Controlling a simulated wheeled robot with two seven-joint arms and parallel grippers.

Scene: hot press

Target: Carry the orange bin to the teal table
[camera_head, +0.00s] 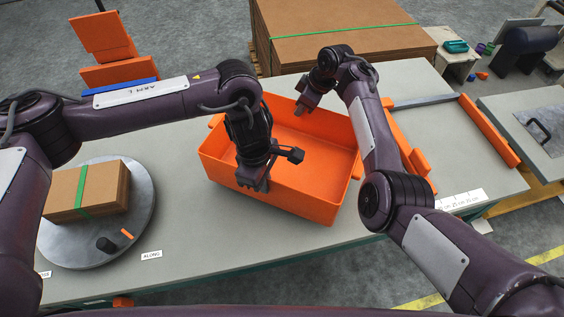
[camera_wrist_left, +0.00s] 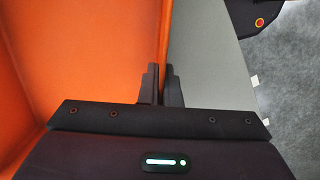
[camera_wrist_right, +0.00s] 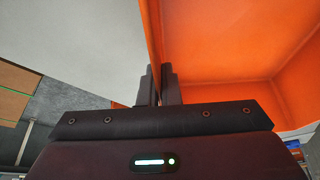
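The orange bin (camera_head: 300,203) is open-topped and looks empty; it is over the grey-topped table with a teal side (camera_head: 165,215), and I cannot tell whether it rests on it. My left gripper (camera_head: 254,183) is at the bin's near wall; in the left wrist view its fingers (camera_wrist_left: 162,88) close around the orange wall (camera_wrist_left: 90,60). My right gripper (camera_head: 306,106) is at the far wall; in the right wrist view its fingers (camera_wrist_right: 159,88) close around that wall (camera_wrist_right: 220,45). My arms hide parts of the bin.
A round grey turntable (camera_head: 138,222) with a strapped cardboard box (camera_head: 88,192) stands left of the bin. Orange rails (camera_head: 488,131) lie to the right. A large strapped cardboard stack (camera_head: 330,20) stands behind. Another grey-topped table (camera_head: 507,112) is at far right.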

